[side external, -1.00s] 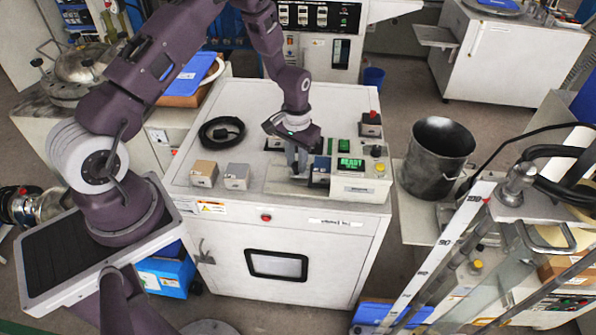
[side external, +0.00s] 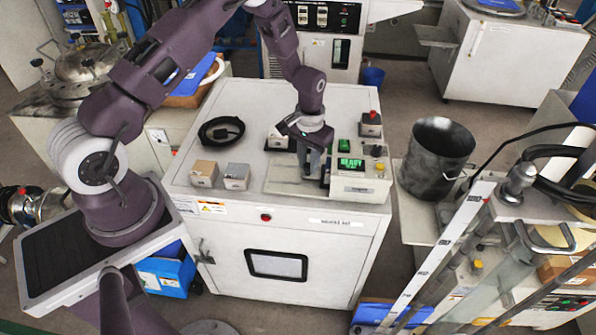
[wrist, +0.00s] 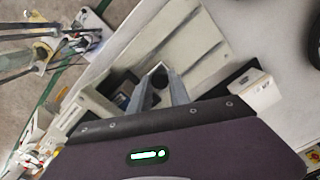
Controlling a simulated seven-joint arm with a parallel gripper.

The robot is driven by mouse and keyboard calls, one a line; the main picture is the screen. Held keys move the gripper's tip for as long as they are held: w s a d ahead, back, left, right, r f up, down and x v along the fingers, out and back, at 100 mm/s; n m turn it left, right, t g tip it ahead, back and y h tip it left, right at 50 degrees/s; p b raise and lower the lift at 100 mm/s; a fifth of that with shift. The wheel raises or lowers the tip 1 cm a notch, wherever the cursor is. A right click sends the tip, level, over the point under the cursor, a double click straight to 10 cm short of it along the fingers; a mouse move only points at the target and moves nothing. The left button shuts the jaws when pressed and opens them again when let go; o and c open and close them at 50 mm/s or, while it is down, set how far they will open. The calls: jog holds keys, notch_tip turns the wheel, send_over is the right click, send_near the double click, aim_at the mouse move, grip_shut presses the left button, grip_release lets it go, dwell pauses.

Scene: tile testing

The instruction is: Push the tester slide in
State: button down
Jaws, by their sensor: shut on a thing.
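The tester (side external: 360,185) is a white box with a green READY display (side external: 351,163), near the front right of the white cabinet top. Its pale flat bed (side external: 285,178) runs out to the left, and it also shows in the wrist view (wrist: 190,45). My gripper (side external: 311,176) points down over the bed, close to the tester's left side. In the wrist view its fingers (wrist: 158,90) are shut around a small dark round piece (wrist: 159,77), which looks like the slide's handle. The rest of the slide is mostly hidden by the fingers and the tester.
A tan box (side external: 204,173) and a grey box (side external: 236,177) stand left of the bed. A red-button box (side external: 370,124) stands behind the tester. A metal bucket (side external: 437,160) is to the right.

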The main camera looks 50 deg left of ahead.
aim_at(321, 175)
jog(key=shift+w+d+r, duration=0.1)
jog(key=shift+w+d, duration=0.95)
jog(key=shift+w, duration=0.1)
jog(key=c, duration=1.3)
grip_release()
jog(key=shift+d, duration=0.1)
jog(key=shift+w, duration=0.1)
jog(key=shift+o, duration=0.3)
notch_tip(321, 175, up, 6)
